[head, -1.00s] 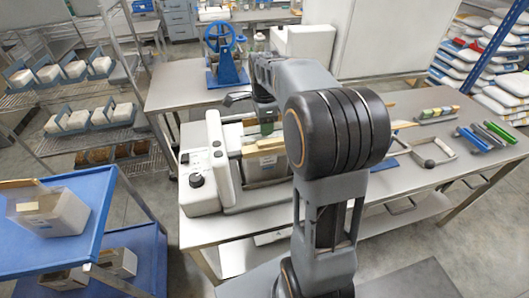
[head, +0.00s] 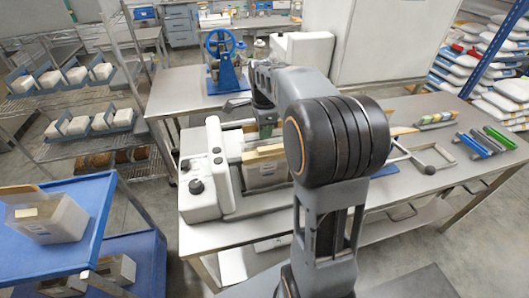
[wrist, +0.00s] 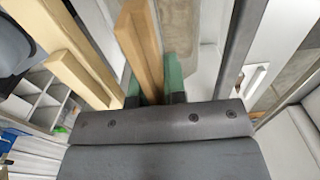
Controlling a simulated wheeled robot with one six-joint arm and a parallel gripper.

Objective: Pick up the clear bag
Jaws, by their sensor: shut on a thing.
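A clear bag (head: 265,172) with a pale block inside and a tan strip along its top sits upright at the white machine (head: 203,175) on the steel table. My gripper (head: 266,131) reaches down just above and behind the near strip, partly hidden by my arm. In the wrist view its green fingertips (wrist: 153,88) are shut on a tan strip (wrist: 140,45), which looks like the top of a clear bag. The bag's body below the fingers is mostly hidden. A second tan strip (wrist: 72,65) runs alongside at the left.
A blue hand-wheel device (head: 224,68) stands on the table behind.

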